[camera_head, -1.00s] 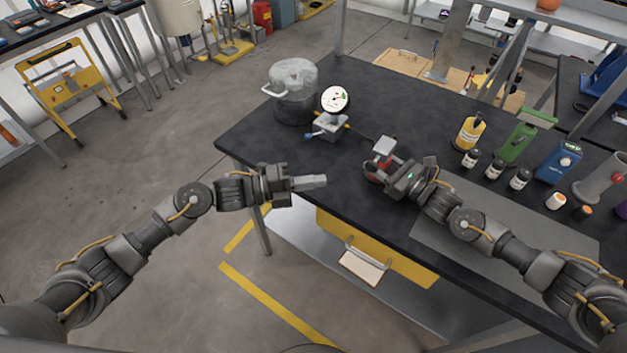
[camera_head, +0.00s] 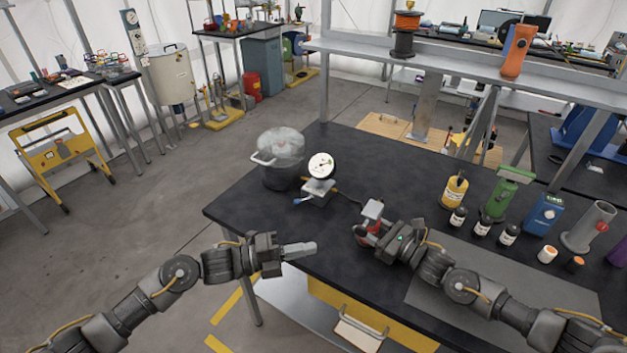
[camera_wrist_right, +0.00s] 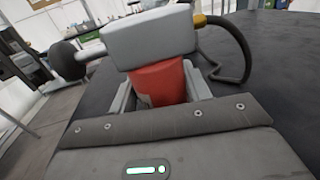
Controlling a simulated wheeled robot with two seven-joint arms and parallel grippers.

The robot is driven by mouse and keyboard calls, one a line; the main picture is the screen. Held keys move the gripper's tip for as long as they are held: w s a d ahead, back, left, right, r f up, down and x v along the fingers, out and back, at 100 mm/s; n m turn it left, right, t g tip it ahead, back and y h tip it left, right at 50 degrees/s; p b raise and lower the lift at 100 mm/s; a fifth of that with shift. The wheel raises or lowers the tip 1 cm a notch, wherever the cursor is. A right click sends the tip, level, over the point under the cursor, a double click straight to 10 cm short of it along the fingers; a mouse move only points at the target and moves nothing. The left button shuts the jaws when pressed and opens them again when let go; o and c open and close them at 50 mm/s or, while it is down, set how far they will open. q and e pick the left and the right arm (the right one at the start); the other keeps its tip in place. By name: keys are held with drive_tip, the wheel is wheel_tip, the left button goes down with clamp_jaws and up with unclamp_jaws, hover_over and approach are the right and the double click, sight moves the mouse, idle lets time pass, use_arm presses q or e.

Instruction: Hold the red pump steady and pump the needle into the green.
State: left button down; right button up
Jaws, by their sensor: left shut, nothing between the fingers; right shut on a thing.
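The red pump (camera_head: 368,238) stands on the dark table, with a grey block-shaped top (camera_head: 372,209). My right gripper (camera_head: 376,243) is shut on its red body. In the right wrist view the red body (camera_wrist_right: 160,84) sits between the two fingers, under the grey top (camera_wrist_right: 150,38) with a black knob at the left and a hose at the right. The gauge (camera_head: 321,165) has a white round face, on a grey stand; its needle and green zone are too small to read surely. My left gripper (camera_head: 314,248) is shut and empty, left of the pump near the table's front edge.
A metal pot (camera_head: 281,158) stands behind and left of the gauge. Several bottles and cans, including a yellow one (camera_head: 454,190) and a green one (camera_head: 502,197), stand at the right. A grey mat (camera_head: 440,290) lies under my right arm.

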drive_tip(key=o, duration=1.3)
drive_tip(key=shift+o, duration=0.2)
